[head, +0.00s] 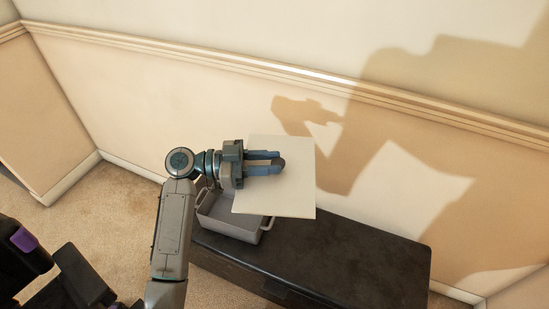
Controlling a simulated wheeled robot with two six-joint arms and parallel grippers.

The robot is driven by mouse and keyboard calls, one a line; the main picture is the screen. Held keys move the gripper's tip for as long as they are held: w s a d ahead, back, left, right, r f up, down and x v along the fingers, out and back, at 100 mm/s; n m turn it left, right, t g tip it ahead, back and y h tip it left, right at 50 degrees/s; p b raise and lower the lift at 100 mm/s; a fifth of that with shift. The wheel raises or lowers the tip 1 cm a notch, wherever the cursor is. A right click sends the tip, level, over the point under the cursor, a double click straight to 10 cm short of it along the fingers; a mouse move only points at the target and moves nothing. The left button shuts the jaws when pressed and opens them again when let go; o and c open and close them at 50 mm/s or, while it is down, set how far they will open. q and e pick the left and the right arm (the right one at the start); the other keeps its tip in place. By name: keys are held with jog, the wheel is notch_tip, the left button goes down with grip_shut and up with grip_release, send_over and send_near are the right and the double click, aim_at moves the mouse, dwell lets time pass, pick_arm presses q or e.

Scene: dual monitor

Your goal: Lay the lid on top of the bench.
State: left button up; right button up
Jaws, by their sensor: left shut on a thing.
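The lid (296,195) is a flat, pale, square panel in the middle of the head view. My left gripper (280,163) is shut on it, with its blue fingers lying across the panel's upper part. The lid is held up, overlapping the wall behind it and the bench below it in the picture. The bench (365,265) is a long, dark, low block along the wall, with a bare top to the right. My right gripper is not in view.
A grey open box with handles (231,229) stands at the left end of the bench, partly hidden by the lid and my left arm. The cream wall (120,90) with a moulding rises behind the bench. Tan carpet (105,205) lies to the left.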

pick_arm(q)
jog(key=shift+a+g, duration=0.2)
jog(key=shift+g, duration=0.1)
jog(key=a+f+n+t+y, duration=0.5)
jog(key=f+n+t+y, duration=0.4)
jog(key=t, duration=0.5)
jog(key=s+a+r+n+t+y, duration=0.2)
jog(key=s+a+r+n+y, duration=0.1)
jog(key=s+a+n+y, duration=0.4)
jog(key=shift+s+a+n+t+y, duration=0.4)
jog(key=shift+s+a+y, duration=0.55)
jog(key=shift+a, duration=0.55)
jog(key=shift+w, duration=0.2)
